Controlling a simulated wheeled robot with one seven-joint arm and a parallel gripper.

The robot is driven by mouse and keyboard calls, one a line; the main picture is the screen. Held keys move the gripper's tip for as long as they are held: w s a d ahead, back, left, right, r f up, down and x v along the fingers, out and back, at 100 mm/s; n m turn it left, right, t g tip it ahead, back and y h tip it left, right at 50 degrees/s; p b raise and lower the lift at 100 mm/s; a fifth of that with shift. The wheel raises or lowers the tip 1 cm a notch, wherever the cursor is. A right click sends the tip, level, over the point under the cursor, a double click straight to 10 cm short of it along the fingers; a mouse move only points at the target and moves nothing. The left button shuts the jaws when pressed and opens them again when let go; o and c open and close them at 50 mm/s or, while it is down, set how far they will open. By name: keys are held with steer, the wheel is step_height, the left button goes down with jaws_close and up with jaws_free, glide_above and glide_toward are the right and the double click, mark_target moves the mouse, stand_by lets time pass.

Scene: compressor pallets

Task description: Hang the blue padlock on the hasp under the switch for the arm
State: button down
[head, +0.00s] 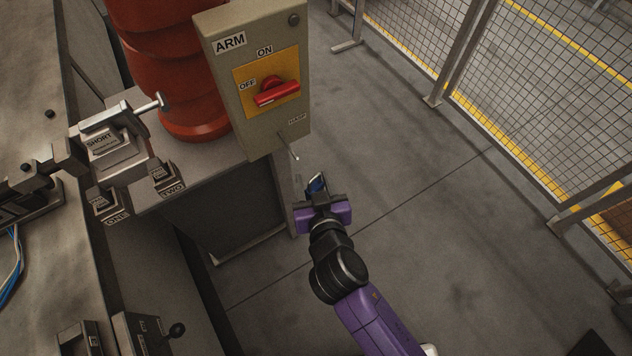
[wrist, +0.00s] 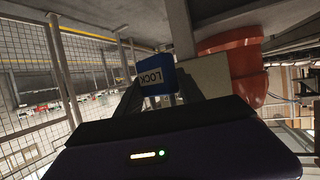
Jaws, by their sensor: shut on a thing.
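The grey switch box (head: 254,80) labelled ARM stands at the end of the bench, with a red handle (head: 277,93) on a yellow plate marked ON and OFF. The handle lies nearly level, a little tilted. My gripper (head: 319,188) is below and slightly right of the hasp, shut on the blue padlock (head: 316,184). In the wrist view the padlock (wrist: 156,78) shows its LOCK label between the fingers. The padlock appears apart from the hasp. Its shackle is hard to make out.
A red ribbed cylinder (head: 178,65) stands behind the box. Metal fixtures labelled SHORT (head: 100,142), ONE and TWO sit on the bench at left. A mesh fence (head: 520,90) runs along the right. The floor (head: 440,215) right of my gripper is clear.

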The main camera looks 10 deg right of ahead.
steer(key=w+a+f+b, duration=0.1)
steer(key=w+a+b, duration=0.2)
steer(key=w, duration=0.5)
steer(key=shift+w+a+f, duration=0.25)
steer(key=shift+w+a, duration=0.1)
steer(key=shift+a, duration=0.05)
stand_by(0.8)
stand_by(0.7)
steer(key=c, duration=0.7)
jaws_free()
steer(key=shift+o, duration=0.2)
